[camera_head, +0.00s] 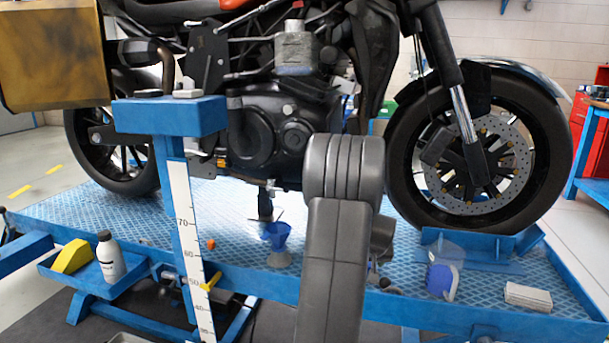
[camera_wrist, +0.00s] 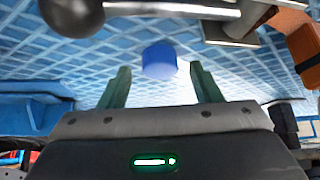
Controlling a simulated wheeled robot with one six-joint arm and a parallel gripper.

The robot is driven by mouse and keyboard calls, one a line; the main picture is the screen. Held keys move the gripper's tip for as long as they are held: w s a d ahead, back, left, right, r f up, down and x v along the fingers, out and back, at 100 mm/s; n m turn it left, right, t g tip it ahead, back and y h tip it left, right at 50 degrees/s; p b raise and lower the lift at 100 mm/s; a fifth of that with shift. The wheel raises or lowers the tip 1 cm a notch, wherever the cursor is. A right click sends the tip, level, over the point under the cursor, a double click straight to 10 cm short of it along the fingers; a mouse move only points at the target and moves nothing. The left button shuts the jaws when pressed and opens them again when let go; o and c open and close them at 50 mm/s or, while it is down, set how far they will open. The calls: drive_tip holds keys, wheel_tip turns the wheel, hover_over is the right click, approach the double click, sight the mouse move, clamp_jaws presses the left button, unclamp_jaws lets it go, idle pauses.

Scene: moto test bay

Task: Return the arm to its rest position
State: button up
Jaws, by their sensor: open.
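My gripper (camera_wrist: 159,67) is open in the wrist view, its two green fingers spread apart with nothing held between them. A small blue object (camera_wrist: 160,58) shows beyond the fingertips, in line with the gap. I cannot tell what it is or how far away it is. In the head view my grey arm rises in front of the motorcycle (camera_head: 285,125), and the arm itself hides the gripper's fingers.
The blue lift platform (camera_head: 190,205) carries a blue funnel (camera_head: 277,234), a clear container with blue (camera_head: 443,272) and a pale block (camera_head: 528,297). A measuring post (camera_head: 188,225) stands left of my arm.

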drive_tip(key=shift+s+b+x, duration=0.2)
drive_tip(key=shift+b+x, duration=0.15)
drive_tip(key=shift+x, duration=0.7)
wheel_tip(320, 180, up, 4)
drive_tip(key=shift+r+p, duration=0.25)
drive_tip(key=shift+p, duration=0.95)
